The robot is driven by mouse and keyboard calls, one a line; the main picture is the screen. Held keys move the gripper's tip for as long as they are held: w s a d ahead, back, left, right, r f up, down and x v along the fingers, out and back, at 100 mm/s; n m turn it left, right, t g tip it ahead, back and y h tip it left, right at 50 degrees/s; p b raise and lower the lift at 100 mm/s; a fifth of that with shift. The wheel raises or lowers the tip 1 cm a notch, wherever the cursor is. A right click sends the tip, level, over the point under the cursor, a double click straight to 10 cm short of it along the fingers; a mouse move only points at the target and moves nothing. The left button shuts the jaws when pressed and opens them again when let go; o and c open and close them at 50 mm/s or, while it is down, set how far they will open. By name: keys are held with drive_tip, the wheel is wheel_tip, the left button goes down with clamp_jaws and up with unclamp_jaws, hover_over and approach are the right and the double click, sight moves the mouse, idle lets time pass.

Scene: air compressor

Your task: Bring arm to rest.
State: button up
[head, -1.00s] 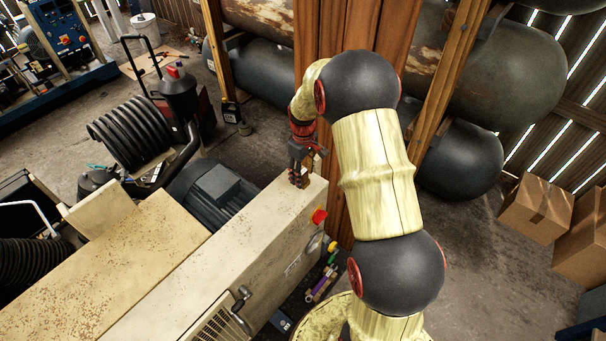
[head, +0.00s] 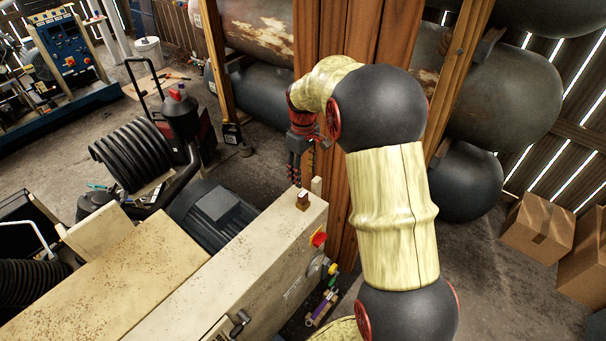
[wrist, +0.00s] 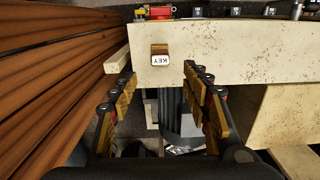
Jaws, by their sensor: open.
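My gripper (head: 294,178) is open and empty in the head view, hanging above the far end of the beige compressor cabinet (head: 235,262), beside the wooden post. In the wrist view its two fingers (wrist: 160,88) are spread wide with nothing between them. A small brown block with a white face reading "KEY" (wrist: 159,57) is on the cabinet top beyond the fingertips. It also shows in the head view (head: 303,200), just below my gripper and apart from it. My arm bends up and over on the right of the cabinet.
A wooden post (head: 385,30) stands close behind my arm, with dark tanks (head: 510,90) behind it. A red button (head: 319,239) sits on the cabinet's end. Cardboard boxes (head: 538,228) stand at the right. The floor between arm and boxes is clear.

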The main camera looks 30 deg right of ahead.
idle(0.5)
drive_tip(key=shift+s+f+m, duration=0.15)
drive_tip(key=shift+f+m, duration=0.1)
drive_tip(key=shift+m, duration=0.45)
drive_tip(key=s+a+r+t+b, duration=0.1)
drive_tip(key=s+a+r+t, duration=0.1)
drive_tip(key=s+a+r, duration=0.2)
drive_tip(key=s+a+r+m+t+b, duration=0.1)
drive_tip(key=s+a+r, duration=0.4)
drive_tip(key=s+a, duration=0.4)
drive_tip(key=s+a+r+m+t+b, duration=0.1)
drive_tip(key=s+a+r, duration=0.4)
drive_tip(key=s, duration=0.8)
drive_tip(key=shift+s+a+t+b, duration=0.15)
drive_tip(key=shift+a+t+b, duration=0.2)
drive_tip(key=shift+a+t, duration=0.4)
drive_tip(key=shift+o, duration=0.2)
